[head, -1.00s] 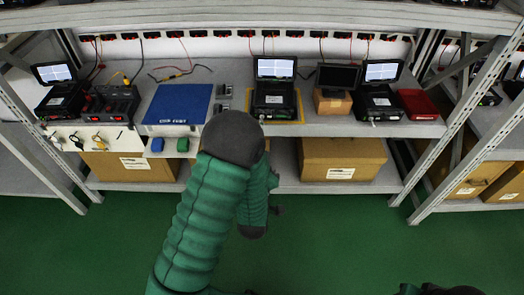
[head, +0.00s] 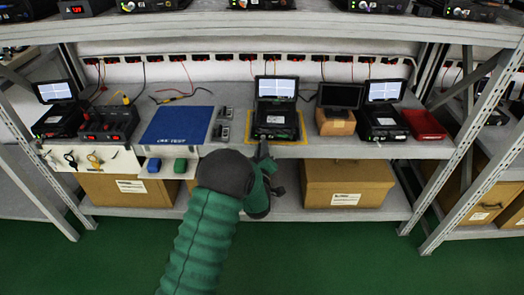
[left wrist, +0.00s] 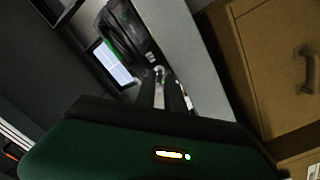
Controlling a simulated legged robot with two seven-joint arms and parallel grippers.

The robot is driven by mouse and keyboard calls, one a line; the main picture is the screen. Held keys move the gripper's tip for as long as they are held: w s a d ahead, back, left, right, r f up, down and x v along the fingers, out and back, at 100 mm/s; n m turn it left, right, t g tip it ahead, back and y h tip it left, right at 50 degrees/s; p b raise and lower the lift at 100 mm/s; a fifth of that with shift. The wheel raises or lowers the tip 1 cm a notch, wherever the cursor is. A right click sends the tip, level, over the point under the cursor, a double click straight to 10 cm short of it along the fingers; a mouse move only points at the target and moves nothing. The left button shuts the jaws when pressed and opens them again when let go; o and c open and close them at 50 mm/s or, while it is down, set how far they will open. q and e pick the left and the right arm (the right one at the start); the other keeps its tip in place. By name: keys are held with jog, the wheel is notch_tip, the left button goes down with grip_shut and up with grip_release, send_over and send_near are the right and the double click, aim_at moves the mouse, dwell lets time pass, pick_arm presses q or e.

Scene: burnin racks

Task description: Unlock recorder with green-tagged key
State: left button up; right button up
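The middle recorder (head: 275,118), a black case with its lit screen raised, stands on a yellow-edged mat on the shelf. My left gripper (head: 263,151) is at its front edge, largely hidden behind my wrist. In the left wrist view the two narrow fingers (left wrist: 168,92) point at the recorder's front (left wrist: 130,35). A small shiny silver piece (left wrist: 159,71) shows at the fingertips; I cannot tell whether it is a key or the lock. No green tag is clearly visible. Keys, one with a yellow tag (head: 94,159), hang on the white panel (head: 113,157) at left. My right gripper is out of view.
A blue mat (head: 177,125) and a power unit (head: 107,124) lie left of the recorder. A small monitor on a brown box (head: 335,122), another recorder (head: 383,118) and a red tray (head: 424,124) stand right. A cardboard box (head: 345,185) sits below. Rack posts flank the bay.

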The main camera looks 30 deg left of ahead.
pick_arm(q)
jog(key=shift+w+a, duration=0.2)
jog(key=shift+a, duration=0.05)
jog(key=shift+c, duration=0.4)
grip_shut()
